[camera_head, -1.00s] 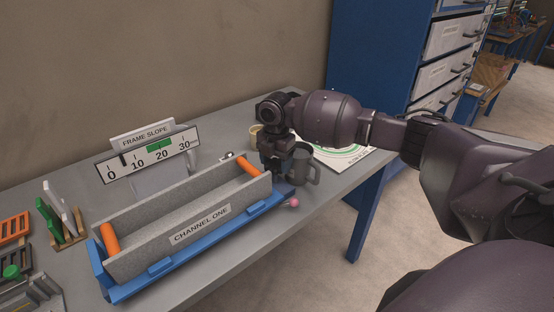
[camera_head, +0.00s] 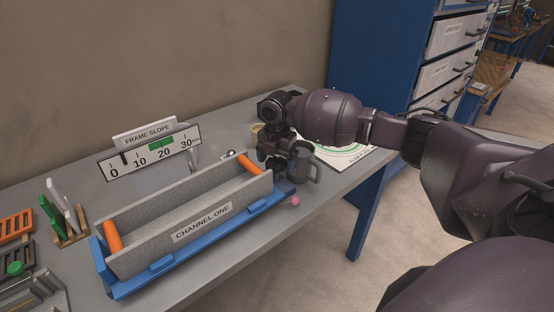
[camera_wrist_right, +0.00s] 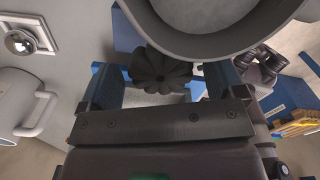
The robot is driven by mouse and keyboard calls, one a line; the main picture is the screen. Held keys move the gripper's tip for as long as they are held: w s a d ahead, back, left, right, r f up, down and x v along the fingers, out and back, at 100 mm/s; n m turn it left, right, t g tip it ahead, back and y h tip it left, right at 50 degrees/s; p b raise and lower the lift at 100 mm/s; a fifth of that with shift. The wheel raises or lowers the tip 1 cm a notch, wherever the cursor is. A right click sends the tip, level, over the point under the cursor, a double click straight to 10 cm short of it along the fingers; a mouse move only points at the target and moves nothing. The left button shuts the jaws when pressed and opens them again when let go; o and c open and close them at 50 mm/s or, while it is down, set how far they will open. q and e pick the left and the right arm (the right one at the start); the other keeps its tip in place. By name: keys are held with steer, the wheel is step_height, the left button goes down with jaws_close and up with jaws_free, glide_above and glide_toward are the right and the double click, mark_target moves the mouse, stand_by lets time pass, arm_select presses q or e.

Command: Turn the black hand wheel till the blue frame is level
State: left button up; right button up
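The blue frame (camera_head: 198,241) carries a grey trough marked "CHANNEL ONE" (camera_head: 202,221) with orange bars across its ends. Behind it stands the "FRAME SLOPE" scale (camera_head: 126,176), its dark marker between 0 and 10 and a green band near 20. The black hand wheel (camera_wrist_right: 160,69) shows as a dark lobed knob in the right wrist view; my right arm hides it in the head view. My right gripper (camera_wrist_right: 165,85) has its fingers apart, one on either side of the wheel, with gaps visible. It also shows at the frame's right end (camera_head: 277,167). My left gripper is out of view.
A grey mug (camera_head: 305,163) stands close beside my right gripper; its rim (camera_wrist_right: 215,42) looms over the wheel in the wrist view. A pink ball (camera_head: 295,201) is at the frame's right corner. Coloured racks stand left. A blue cabinet (camera_head: 375,55) stands behind.

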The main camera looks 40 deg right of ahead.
mark_target(277, 161)
steer(key=shift+r, duration=0.1)
steer(key=shift+r, duration=0.3)
step_height(277, 161, up, 10)
steer(key=shift+p, duration=0.45)
